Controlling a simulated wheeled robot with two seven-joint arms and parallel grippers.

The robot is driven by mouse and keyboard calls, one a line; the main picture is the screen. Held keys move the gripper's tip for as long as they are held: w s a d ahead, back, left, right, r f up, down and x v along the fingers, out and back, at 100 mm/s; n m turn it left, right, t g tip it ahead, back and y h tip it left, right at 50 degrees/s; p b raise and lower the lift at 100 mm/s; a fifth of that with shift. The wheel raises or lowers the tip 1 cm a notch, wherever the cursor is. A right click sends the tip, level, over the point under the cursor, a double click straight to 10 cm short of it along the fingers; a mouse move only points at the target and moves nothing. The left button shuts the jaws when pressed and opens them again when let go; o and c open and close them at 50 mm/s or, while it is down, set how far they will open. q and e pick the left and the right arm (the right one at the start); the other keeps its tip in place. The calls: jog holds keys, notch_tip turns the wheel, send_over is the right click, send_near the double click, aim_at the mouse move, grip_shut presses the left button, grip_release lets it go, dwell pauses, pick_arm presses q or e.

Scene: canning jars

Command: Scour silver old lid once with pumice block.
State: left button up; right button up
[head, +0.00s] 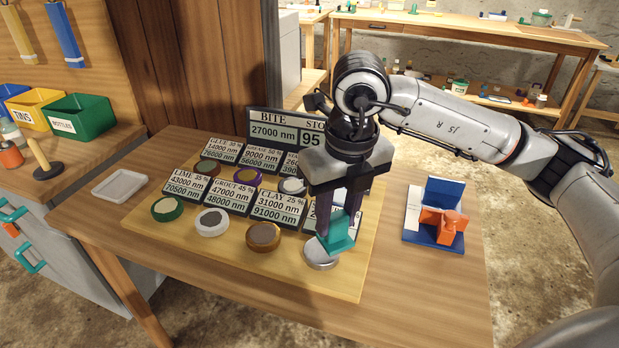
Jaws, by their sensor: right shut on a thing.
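My right gripper (340,208) points down and is shut on a teal block (338,237), which I take to be the pumice block. A silver lid (319,258) lies flat at the front right of the wooden board (200,262). The teal block is right over this lid and hides part of its top and back edge. I cannot tell whether the block touches the lid. Another silvery lid (292,185) lies in the back row, left of my gripper. My left gripper is not in view.
Green (167,209), white (212,222) and bronze (263,237) lids lie in the front row beside label cards. A sign (275,130) stands behind. A blue stand (444,191) with an orange piece (444,222) is at right. A white tray (119,186) is at left.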

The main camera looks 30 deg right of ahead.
jog(key=shift+r+p, duration=0.35)
jog(key=shift+r, duration=0.4)
jog(key=shift+r+p, duration=0.6)
jog(key=shift+r, duration=0.3)
jog(key=shift+r+p, duration=0.4)
jog(key=shift+r, duration=0.2)
jog(key=shift+r+p, duration=0.35)
jog(key=shift+r, duration=0.2)
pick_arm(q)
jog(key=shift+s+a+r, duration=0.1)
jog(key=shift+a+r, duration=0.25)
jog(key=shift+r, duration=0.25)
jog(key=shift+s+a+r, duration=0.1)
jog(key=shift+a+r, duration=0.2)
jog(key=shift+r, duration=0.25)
